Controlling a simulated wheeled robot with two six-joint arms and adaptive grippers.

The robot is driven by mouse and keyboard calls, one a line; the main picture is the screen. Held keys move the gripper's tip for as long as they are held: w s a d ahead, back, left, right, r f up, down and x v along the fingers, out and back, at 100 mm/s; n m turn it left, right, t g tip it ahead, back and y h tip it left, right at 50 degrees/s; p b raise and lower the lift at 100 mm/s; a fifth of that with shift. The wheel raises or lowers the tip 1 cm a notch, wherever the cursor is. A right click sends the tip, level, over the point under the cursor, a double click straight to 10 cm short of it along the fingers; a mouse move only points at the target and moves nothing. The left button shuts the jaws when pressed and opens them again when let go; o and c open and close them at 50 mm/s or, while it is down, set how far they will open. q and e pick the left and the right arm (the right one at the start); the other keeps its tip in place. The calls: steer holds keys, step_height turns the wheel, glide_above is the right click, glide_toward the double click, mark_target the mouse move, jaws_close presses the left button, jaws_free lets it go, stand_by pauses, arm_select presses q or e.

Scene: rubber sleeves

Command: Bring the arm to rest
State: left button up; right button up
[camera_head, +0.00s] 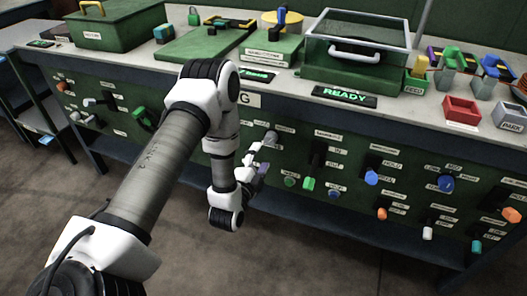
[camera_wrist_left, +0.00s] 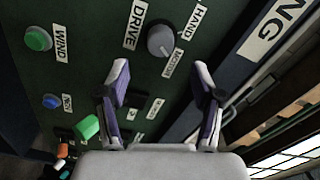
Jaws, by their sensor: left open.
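My left arm (camera_head: 158,160) comes in from the lower left in the head view and bends down at its elbow in front of the green panel. My left gripper (camera_head: 262,168) is small and partly hidden behind its wrist there. In the left wrist view the left gripper (camera_wrist_left: 161,88) has its two purple-lined fingers wide apart with nothing between them. A grey round knob (camera_wrist_left: 160,40) labelled DRIVE is beyond the fingertips, apart from them. The knob (camera_head: 271,137) also shows just above the gripper in the head view. My right gripper is in neither view.
The bench front (camera_head: 350,150) carries several knobs, buttons and levers, including a green lever (camera_head: 309,182) right of the gripper. On top stand a glass-lidded green box (camera_head: 350,62), a READY display (camera_head: 344,97) and a red bin (camera_head: 461,110). Floor in front is clear.

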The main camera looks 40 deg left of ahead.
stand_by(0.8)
arm_select(q)
steer(key=s+d+f+g+h, duration=0.4)
steer(key=s+d+f+g, duration=0.2)
steer(key=s+d+f, duration=0.5)
steer(key=s+d+f+n+g, duration=0.1)
steer(key=s+f+n+g, duration=0.4)
steer(key=s, duration=0.4)
steer(key=s+f+n+g, duration=0.3)
steer(key=s+n+g, duration=0.3)
steer(key=s, duration=0.4)
step_height(320, 180, up, 16)
steer(key=p, duration=1.6)
steer(key=shift+w+d+r+n, duration=0.15)
steer(key=shift+w+r+n, duration=0.05)
steer(key=shift+n, duration=0.2)
